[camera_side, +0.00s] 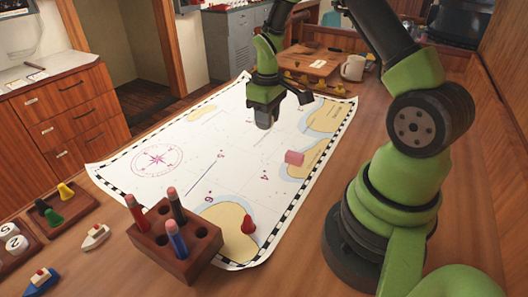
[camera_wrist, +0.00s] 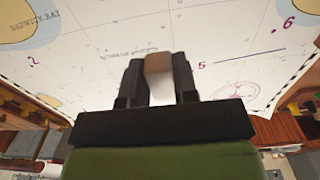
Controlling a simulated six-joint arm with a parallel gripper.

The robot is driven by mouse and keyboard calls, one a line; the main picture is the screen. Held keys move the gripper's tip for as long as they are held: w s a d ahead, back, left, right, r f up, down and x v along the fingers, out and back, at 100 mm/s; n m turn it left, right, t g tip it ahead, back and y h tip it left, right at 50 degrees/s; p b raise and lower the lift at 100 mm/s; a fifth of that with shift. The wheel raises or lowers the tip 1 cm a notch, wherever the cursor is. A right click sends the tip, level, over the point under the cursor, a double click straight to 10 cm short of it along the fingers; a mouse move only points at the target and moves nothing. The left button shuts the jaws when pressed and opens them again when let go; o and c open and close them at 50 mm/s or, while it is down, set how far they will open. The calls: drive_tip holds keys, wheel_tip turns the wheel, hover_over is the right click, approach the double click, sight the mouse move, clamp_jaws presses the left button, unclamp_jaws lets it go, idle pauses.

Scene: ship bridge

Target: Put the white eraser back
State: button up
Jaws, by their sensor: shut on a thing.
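My gripper (camera_side: 264,112) is above the middle of the sea chart, pointing down. In the wrist view the two dark fingers (camera_wrist: 158,84) are shut on a pale block, the white eraser (camera_wrist: 158,68), whose upper part shows tan. In the side view the eraser is mostly hidden by the fingers.
The chart (camera_side: 215,150) covers much of the table. A wooden holder (camera_side: 150,240) with several pencils stands at the front. Small boats and game pieces lie front left.

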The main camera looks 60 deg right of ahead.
wheel_tip(320, 180, down, 9)
drive_tip(key=shift+r, duration=0.2)
idle(0.3)
drive_tip(key=o, duration=0.8)
drive_tip(key=shift+f, duration=0.1)
wheel_tip(320, 180, up, 12)
drive_tip(key=shift+r, duration=0.15)
wheel_tip(320, 180, up, 7)
drive_tip(key=t, duration=0.1)
hover_over(267, 155)
drive_tip(key=a, duration=0.4)
drive_tip(key=s+a+r+m+t, duration=0.3)
drive_tip(key=s+a+r+t, duration=0.1)
drive_tip(key=s+a+r, duration=0.6)
drive_tip(key=s, duration=0.1)
drive_tip(key=s+a+t+y, duration=0.1)
drive_tip(key=s, duration=0.1)
drive_tip(key=s+a+r+m+t+y, duration=0.1)
drive_tip(key=s, duration=0.1)
drive_tip(key=shift+s+a+r, duration=0.15)
drive_tip(key=shift+a+r, duration=0.15)
drive_tip(key=shift+r, duration=0.05)
